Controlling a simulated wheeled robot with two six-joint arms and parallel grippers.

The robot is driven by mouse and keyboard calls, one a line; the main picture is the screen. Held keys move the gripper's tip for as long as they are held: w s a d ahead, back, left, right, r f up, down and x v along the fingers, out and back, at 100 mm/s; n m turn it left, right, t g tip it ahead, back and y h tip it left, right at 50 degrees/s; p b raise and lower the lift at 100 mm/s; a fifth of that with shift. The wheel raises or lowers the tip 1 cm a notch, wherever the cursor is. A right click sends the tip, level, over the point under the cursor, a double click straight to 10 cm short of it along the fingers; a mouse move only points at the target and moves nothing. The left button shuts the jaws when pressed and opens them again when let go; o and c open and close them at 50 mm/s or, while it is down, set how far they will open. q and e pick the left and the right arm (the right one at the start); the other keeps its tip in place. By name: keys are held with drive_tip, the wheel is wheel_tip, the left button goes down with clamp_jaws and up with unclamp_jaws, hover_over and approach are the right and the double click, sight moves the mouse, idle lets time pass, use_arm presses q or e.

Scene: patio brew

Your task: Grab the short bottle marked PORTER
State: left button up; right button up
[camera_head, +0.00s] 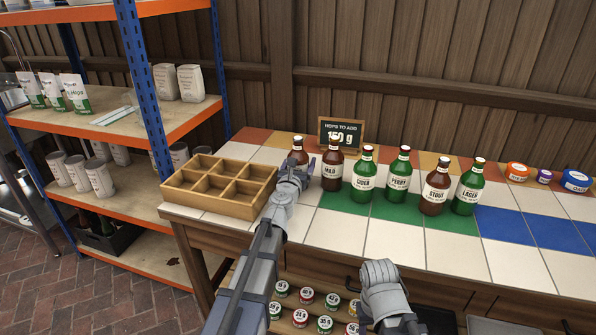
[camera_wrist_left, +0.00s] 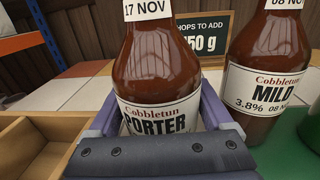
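The PORTER bottle (camera_wrist_left: 155,75) is brown with a cream label and stands upright on the tiled counter. In the head view the brown bottle (camera_head: 299,152) shows only its upper part, left of the MILD bottle (camera_head: 331,168); my left gripper (camera_head: 293,176) hides the rest. In the left wrist view my left gripper (camera_wrist_left: 160,122) has one purple finger on each side of the PORTER bottle, at label height. The fingers lie close to the glass; I cannot tell whether they press on it. Part of my right arm shows low in the head view, without clear fingers.
The MILD bottle stands close on the right. CIDER (camera_head: 363,175), PERRY (camera_head: 398,176), STOUT (camera_head: 435,189) and LAGER (camera_head: 468,190) bottles continue the row. An empty wooden crate (camera_head: 235,210) stands left. A sign (camera_head: 341,132) stands behind. The front tiles are clear.

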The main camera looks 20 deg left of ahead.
use_arm(q)
clamp_jaws()
idle(0.4)
drive_tip(key=shift+r, duration=0.15)
wheel_tip(320, 180, up, 10)
drive_tip(key=p, duration=1)
